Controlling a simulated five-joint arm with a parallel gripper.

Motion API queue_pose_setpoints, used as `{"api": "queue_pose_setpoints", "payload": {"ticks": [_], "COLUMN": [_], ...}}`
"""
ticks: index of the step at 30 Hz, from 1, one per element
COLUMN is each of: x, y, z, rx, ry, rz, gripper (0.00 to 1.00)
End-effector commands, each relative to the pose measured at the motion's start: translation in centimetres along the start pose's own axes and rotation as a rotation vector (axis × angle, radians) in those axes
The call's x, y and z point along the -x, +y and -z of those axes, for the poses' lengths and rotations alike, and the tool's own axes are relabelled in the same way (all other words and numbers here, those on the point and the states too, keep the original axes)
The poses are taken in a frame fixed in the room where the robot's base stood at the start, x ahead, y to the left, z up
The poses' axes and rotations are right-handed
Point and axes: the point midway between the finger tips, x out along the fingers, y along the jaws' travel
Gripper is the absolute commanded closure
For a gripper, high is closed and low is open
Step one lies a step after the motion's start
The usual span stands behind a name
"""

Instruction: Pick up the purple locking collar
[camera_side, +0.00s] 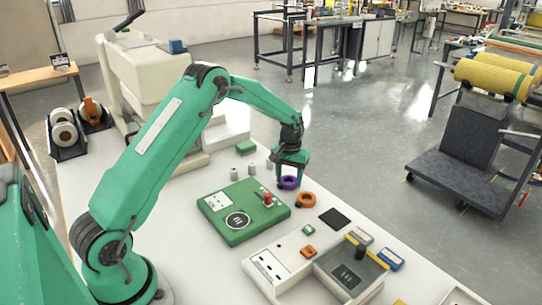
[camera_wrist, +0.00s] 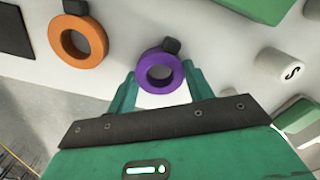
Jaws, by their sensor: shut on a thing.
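The purple locking collar (camera_side: 289,183) is a ring with a small black block on its rim. It is between the fingertips of my gripper (camera_side: 291,168), just behind the green panel. In the wrist view the purple collar (camera_wrist: 160,71) lies between the two green fingers of my gripper (camera_wrist: 157,82), with its black block on the far side. My gripper is shut on the collar. I cannot tell whether the collar touches the table. An orange collar (camera_side: 306,199) of the same form lies to the right; it also shows in the wrist view (camera_wrist: 78,41).
A green panel (camera_side: 228,229) with a dial and red knob lies in front of the collar. White cylinders (camera_side: 252,168) and a green block (camera_side: 246,147) stand behind left. A black pad (camera_side: 335,218), small blocks and a grey-white tray unit (camera_side: 268,266) are to the right.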

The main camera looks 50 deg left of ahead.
Motion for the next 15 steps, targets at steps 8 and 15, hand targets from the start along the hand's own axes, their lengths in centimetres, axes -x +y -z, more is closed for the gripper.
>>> {"api": "queue_pose_setpoints", "payload": {"ticks": [8,15], "x": [3.1,5.8], "y": [0.0,2.4], "z": [0.1,-2.5], "rx": [0.0,-0.004], "ry": [0.006,0.004], "rz": [-0.002,-0.001], "gripper": [0.73,0.73]}}
